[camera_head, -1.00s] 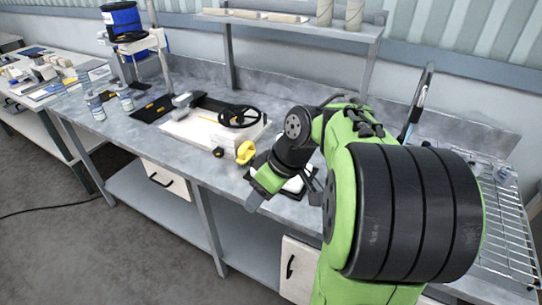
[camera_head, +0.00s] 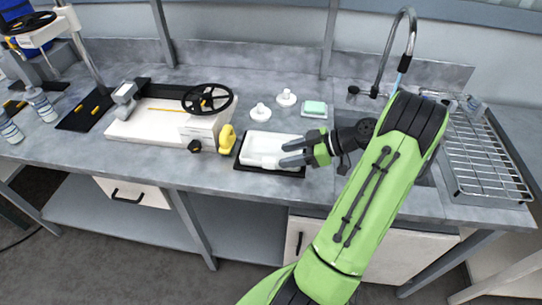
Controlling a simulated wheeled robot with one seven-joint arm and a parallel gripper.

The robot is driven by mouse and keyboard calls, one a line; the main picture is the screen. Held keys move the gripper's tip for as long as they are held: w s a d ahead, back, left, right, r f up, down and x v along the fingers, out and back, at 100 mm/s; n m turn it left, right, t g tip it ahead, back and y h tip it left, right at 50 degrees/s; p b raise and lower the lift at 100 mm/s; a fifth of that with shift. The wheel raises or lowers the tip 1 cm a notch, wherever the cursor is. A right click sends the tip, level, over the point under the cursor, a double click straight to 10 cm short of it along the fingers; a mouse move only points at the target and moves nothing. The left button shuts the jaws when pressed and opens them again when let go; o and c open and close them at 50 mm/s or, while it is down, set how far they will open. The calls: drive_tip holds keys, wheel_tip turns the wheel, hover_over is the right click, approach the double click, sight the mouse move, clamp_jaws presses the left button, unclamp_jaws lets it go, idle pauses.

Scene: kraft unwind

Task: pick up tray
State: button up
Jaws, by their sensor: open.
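A white rectangular tray (camera_head: 262,147) lies on a black mat (camera_head: 291,173) near the front edge of the grey counter. My gripper (camera_head: 284,154) comes in from the right. Its two grey fingers are open and apart, at the tray's right end. They overlap that end in the picture. I cannot tell whether they touch the tray or reach around its wall. The tray's right end is partly hidden by the fingers.
A yellow object (camera_head: 227,138) and a white machine with a black handwheel (camera_head: 208,99) stand left of the tray. A sink tap (camera_head: 407,40) and a wire rack (camera_head: 480,150) are at right.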

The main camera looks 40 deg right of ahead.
sight(270, 159)
drive_tip(key=x, duration=0.7)
drive_tip(key=shift+b, duration=0.4)
drive_tip(key=shift+s+r, duration=0.1)
drive_tip(key=shift+s, duration=0.05)
clamp_jaws()
